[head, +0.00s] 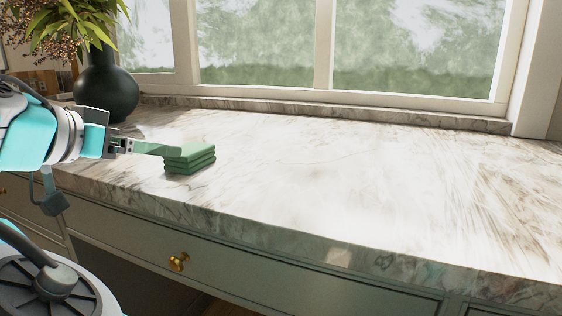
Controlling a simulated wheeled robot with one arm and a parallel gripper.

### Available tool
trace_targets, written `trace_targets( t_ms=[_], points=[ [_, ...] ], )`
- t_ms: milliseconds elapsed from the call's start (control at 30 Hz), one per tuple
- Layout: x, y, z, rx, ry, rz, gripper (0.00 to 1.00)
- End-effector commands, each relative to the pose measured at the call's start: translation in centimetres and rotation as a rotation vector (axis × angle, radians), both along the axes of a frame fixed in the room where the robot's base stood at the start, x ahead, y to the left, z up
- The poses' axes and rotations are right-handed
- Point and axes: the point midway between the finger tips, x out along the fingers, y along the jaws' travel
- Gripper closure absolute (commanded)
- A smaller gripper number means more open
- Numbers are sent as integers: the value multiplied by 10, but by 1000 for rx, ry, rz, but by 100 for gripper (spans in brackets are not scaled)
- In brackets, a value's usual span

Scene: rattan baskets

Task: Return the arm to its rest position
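My arm reaches in from the left edge in the head view, with teal and grey links above the counter. My gripper (168,150) points right, and its fingertips are at the left side of a folded green cloth stack (190,160). The stack sits on the marble counter (330,185) near the front edge. The fingers overlap the stack's upper left part in the picture. I cannot tell whether they touch it or whether they are open or shut, because they are seen from the side.
A dark round vase (107,88) with leafy plants stands at the back left, close behind my arm. A window (260,45) with a raised sill runs along the back. Drawers with a brass knob (179,262) are below the counter. The counter's middle and right are clear.

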Motion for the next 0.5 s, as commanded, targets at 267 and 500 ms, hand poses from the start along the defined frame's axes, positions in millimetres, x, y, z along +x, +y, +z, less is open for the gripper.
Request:
trace_targets(
  t_ms=[267, 500],
  points=[
    [-14, 6, 6, 1, -2, 1, 0],
    [-3, 0, 2, 0, 0, -1, 0]
  ],
)
